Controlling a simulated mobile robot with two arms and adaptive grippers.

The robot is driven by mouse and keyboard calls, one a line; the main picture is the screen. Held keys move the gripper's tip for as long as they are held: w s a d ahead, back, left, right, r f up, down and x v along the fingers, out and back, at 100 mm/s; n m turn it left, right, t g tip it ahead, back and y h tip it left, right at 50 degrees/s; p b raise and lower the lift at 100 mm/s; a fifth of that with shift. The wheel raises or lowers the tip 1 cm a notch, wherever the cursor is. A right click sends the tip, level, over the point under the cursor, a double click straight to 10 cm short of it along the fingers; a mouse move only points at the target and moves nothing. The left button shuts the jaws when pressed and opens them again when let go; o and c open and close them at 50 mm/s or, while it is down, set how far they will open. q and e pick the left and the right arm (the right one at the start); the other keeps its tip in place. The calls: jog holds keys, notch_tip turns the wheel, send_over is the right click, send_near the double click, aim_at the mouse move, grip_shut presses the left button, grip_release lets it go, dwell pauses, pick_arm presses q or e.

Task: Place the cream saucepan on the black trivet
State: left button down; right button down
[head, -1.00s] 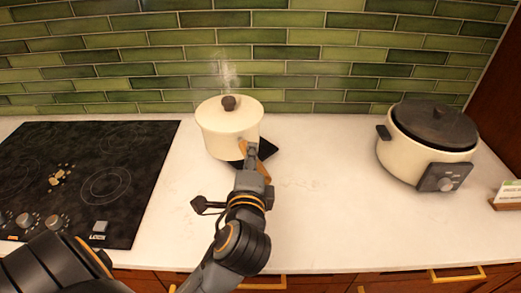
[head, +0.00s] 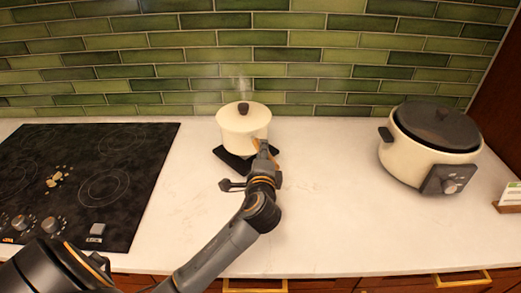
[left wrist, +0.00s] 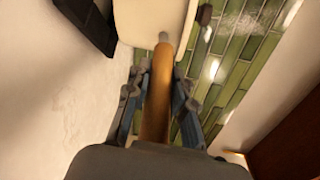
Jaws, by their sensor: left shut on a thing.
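The cream saucepan (head: 240,130), with a lid and dark knob (head: 243,108), is upright near the tiled wall, with steam above it. My left gripper (head: 263,153) is shut on its wooden handle. In the left wrist view, the left gripper's fingers (left wrist: 160,88) flank the handle (left wrist: 157,105), and part of the pale pan (left wrist: 148,18) shows at the top. The black trivet (head: 233,162) lies under the pan's front left side; the rest is hidden by the pan and arm. I cannot tell whether the pan touches it. My right gripper is not in view.
A black cooktop (head: 80,185) is at the left. A cream cooker with a dark lid (head: 415,160) stands at the right, near a small card holder (head: 510,199). Green tiles (head: 300,60) rise behind.

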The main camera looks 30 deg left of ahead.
pick_arm(q)
jog(key=shift+w+a, duration=0.1)
jog(key=shift+w, duration=0.2)
notch_tip(320, 180, down, 3)
jog(key=shift+f+p, duration=0.1)
jog(key=shift+p, duration=0.2)
jog(key=c, duration=1.6)
grip_release()
jog(key=shift+s+f, duration=0.1)
jog(key=shift+f, duration=0.25)
jog(key=o, duration=0.5)
jog(key=shift+r, duration=0.1)
jog(key=shift+c, duration=0.2)
